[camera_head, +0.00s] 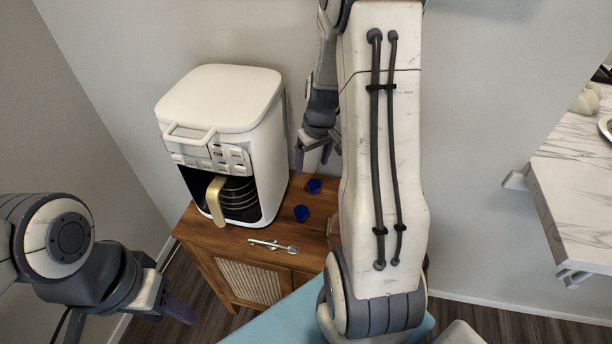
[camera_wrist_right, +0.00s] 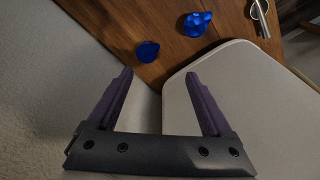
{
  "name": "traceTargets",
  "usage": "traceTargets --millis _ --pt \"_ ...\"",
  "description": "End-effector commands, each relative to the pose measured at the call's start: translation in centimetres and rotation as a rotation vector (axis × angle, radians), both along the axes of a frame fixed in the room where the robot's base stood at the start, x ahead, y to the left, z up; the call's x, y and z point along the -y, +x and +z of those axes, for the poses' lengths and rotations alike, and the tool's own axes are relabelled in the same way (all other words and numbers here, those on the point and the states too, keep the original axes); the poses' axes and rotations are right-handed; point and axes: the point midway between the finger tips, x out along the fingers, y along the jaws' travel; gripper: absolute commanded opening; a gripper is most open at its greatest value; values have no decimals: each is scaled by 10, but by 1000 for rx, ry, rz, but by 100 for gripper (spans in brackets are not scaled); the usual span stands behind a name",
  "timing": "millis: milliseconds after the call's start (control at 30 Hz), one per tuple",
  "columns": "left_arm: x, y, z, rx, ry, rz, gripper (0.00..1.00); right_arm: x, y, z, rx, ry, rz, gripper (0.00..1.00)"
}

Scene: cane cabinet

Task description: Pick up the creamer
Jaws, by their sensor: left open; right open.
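Two small dark blue pieces stand on the wooden cabinet, right of the coffee machine. The nearer blue piece (camera_head: 301,213) has an uneven outline in the right wrist view (camera_wrist_right: 196,23), perhaps a small jug; I cannot tell for sure which is the creamer. The other, rounder blue piece (camera_head: 314,186) is nearer the wall and also shows in the right wrist view (camera_wrist_right: 148,51). My right gripper (camera_head: 314,160) is open and empty, above and behind the blue pieces, its purple fingers apart (camera_wrist_right: 159,75). My left gripper (camera_head: 178,308) is open at lower left, away from them.
A white coffee machine (camera_head: 219,98) fills the cabinet's left part, close to my right gripper. Metal tongs or spoons (camera_head: 273,246) lie near the front edge of the cabinet (camera_head: 222,243). A wall is behind. A marble-look counter (camera_head: 575,175) is at right.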

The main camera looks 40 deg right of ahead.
Motion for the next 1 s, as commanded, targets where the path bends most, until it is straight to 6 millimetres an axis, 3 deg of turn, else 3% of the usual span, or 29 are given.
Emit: traceTargets --millis 100,300,567,833,1000 --pt "0 0 -1 0 0 0 50 21 -4 -12 1 -4 -33 84" --pt "0 0 -2 0 0 0 50 31 -5 -43 -2 -4 -46 84" --pt "0 0 -2 0 0 0 50 35 -4 -65 1 -5 -54 84" --pt "0 0 -2 0 0 0 50 37 2 -104 0 -5 -52 84" --pt "0 0 -2 0 0 0 50 37 5 -113 2 -7 -51 84"
